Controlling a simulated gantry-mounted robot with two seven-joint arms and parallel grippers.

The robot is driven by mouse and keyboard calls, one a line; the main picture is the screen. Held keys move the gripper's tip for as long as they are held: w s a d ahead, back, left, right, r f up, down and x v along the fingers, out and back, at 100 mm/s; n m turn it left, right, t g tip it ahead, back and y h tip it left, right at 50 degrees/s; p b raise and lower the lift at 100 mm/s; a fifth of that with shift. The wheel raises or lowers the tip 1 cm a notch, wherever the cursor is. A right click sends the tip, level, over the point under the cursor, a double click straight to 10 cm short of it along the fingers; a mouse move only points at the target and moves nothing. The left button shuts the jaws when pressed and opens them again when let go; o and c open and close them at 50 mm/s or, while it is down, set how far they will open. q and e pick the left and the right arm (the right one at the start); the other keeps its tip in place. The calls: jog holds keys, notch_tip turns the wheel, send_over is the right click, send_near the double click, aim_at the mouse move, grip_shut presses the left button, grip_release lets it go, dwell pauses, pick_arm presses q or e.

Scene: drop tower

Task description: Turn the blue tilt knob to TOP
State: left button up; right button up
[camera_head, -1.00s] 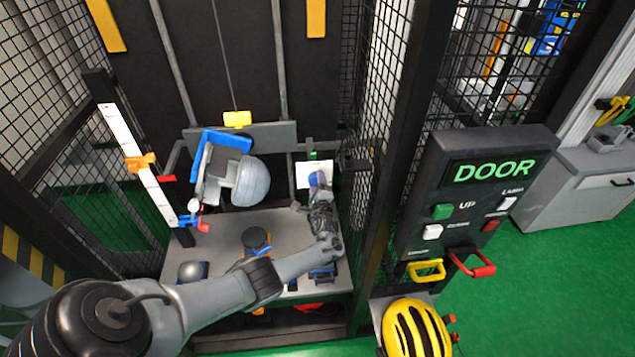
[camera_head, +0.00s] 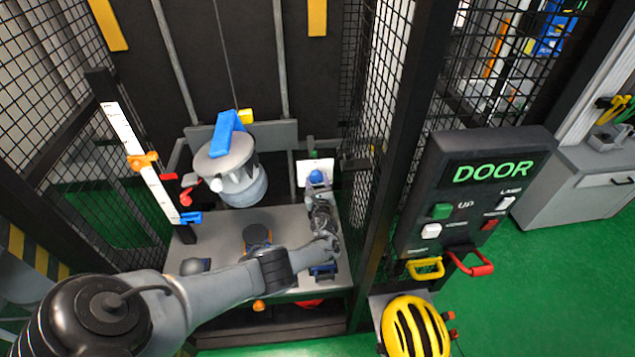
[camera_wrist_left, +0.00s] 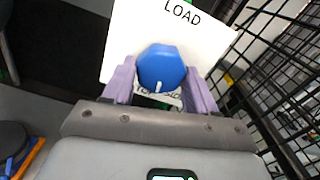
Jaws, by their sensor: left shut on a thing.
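The blue knob (camera_head: 316,176) sits on a white plate (camera_head: 307,168) at the back right of the grey bench. In the left wrist view the knob (camera_wrist_left: 160,67) is faceted, with a white mark on its lower edge, toward my gripper. The plate (camera_wrist_left: 120,38) reads LOAD at its far end; a label below the knob is mostly hidden. My left gripper (camera_wrist_left: 160,85) has its purple fingers on both sides of the knob, shut on it. A grey drum-like carriage with a rounded underside (camera_head: 240,168) hangs with a blue bracket (camera_head: 225,134) on top. My right gripper is not in view.
A mesh cage and dark post (camera_head: 390,150) stand right of the plate. A DOOR panel (camera_head: 470,195) with buttons is outside it. A yellow helmet (camera_head: 415,330) sits at the lower right. A white scale (camera_head: 143,165) stands left. A dark round piece (camera_head: 257,237) is on the bench.

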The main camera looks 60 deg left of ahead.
pick_arm(q)
jog(key=shift+m, duration=1.2)
jog(key=shift+s, duration=0.1)
jog(key=o, duration=1)
